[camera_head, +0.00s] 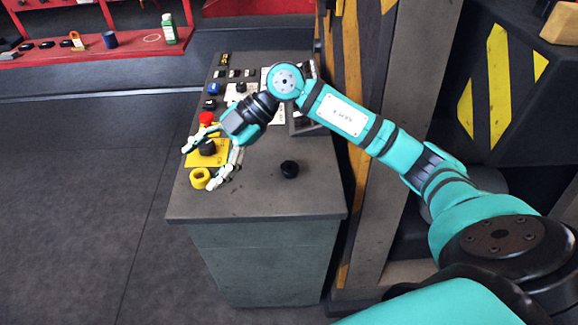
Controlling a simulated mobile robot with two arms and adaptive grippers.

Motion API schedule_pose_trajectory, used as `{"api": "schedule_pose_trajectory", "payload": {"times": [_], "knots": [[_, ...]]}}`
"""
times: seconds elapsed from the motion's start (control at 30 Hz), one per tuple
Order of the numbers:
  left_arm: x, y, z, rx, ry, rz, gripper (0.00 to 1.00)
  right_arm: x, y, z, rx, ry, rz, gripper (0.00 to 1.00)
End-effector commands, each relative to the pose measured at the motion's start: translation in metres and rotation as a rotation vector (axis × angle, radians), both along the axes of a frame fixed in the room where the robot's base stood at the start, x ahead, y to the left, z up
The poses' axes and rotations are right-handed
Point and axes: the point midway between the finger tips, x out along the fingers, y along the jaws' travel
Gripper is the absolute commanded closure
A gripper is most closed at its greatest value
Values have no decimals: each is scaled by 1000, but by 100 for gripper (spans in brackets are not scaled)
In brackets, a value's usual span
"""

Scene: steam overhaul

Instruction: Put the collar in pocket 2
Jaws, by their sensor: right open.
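My right gripper (203,167) is open above the left side of a grey console (255,196), its fingers spread and pointing down and left. Between and under the fingers is a yellow plate (212,158) with a dark round piece (207,147) on it. A short yellow ring (200,179), which may be the collar, stands near the fingertips at the console's left edge; I cannot tell whether a finger touches it. A black round piece (289,169) sits alone to the right. No numbered pocket can be made out; part of the console is hidden behind my right arm.
A red button (206,118), a blue button (213,89) and small switches stand behind the gripper. A grey frame (301,124) is partly hidden by my arm. A striped post (352,65) rises right of the console. The console's front top is mostly clear.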

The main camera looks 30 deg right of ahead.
Motion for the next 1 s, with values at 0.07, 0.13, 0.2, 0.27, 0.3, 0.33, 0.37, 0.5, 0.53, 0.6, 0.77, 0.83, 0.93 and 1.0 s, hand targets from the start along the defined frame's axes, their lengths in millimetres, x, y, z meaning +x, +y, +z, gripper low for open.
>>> {"api": "schedule_pose_trajectory", "payload": {"times": [0.07,0.13,0.2,0.27,0.3,0.33,0.37,0.5,0.53,0.6,0.77,0.83,0.93,1.0], "knots": [[0,0,3,0,0,0,22,15,-50,-6,-249,80,-71,28],[0,0,4,0,-1,0,22,22,-96,-7,-441,159,-162,28],[0,0,5,0,-1,0,22,25,-138,-1,-599,230,-262,28],[0,0,5,0,-1,0,22,24,-168,7,-701,281,-344,28],[1,0,6,0,-1,0,22,23,-183,12,-754,308,-390,28],[1,0,6,0,-1,0,22,22,-192,15,-785,325,-418,28],[1,0,6,0,-1,-1,22,21,-200,18,-811,340,-443,28],[1,-1,5,0,-1,-1,22,18,-215,18,-866,375,-494,28],[1,-1,5,0,-1,-1,22,18,-215,14,-868,377,-495,28],[1,-1,4,-1,-2,-1,22,17,-215,1,-867,380,-493,28],[1,-1,15,-1,-2,-1,22,16,-215,-30,-868,379,-493,28],[1,-1,19,-1,-2,-1,22,16,-215,-45,-868,380,-491,28],[1,-1,24,-1,-2,-1,22,16,-215,-66,-865,378,-491,28],[1,-1,27,-1,-2,-1,22,16,-215,-78,-866,377,-492,28]]}}
